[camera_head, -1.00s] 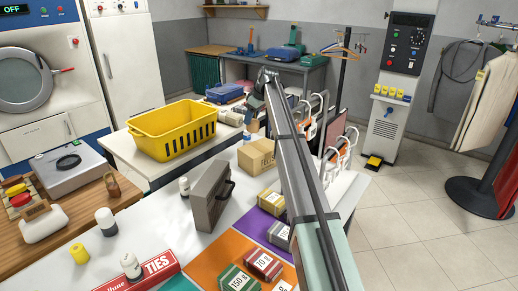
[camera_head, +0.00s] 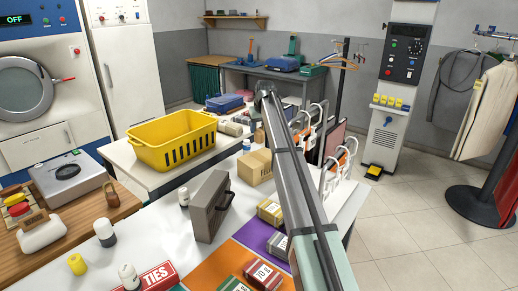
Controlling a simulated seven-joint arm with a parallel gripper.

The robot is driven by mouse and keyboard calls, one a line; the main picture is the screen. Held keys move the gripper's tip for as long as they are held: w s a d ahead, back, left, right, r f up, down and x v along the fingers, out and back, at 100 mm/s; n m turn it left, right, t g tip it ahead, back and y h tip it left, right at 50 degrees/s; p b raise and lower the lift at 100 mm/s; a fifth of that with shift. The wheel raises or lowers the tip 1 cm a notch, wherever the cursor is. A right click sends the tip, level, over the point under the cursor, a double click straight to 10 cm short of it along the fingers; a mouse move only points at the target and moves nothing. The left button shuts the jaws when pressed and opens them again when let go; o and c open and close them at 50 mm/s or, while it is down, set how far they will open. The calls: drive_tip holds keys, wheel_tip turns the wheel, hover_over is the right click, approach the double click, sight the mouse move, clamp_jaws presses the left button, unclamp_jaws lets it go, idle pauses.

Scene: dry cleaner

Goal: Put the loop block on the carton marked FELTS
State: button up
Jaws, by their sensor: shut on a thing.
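My arm reaches away from me over the counter. My gripper (camera_head: 260,124) is at its far end, mostly hidden behind the arm link. It is shut on a small brown piece, the loop block (camera_head: 259,135), of which only a bit shows beside the arm. The FELTS carton (camera_head: 254,167) is a tan box on the counter, just below and nearer than the block. The arm covers its right side and part of its lettering. A gap between block and carton cannot be judged from this view.
A blue-capped bottle (camera_head: 246,147) stands close at the carton's left. A grey upright case (camera_head: 207,207) stands nearer, left of the arm. A yellow basket (camera_head: 172,139) is at left. White racks (camera_head: 335,175) stand right of the arm. Labelled weight blocks (camera_head: 270,212) lie in front.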

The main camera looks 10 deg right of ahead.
sight(259, 142)
drive_tip(key=shift+f, duration=4)
drive_tip(key=shift+f, duration=0.15)
drive_tip(key=o, duration=1.1)
drive_tip(key=shift+s+r, duration=0.2)
drive_tip(key=shift+r, duration=0.35)
drive_tip(key=r, duration=0.9)
drive_tip(key=shift+s+d, duration=0.1)
drive_tip(key=shift+s, duration=0.3)
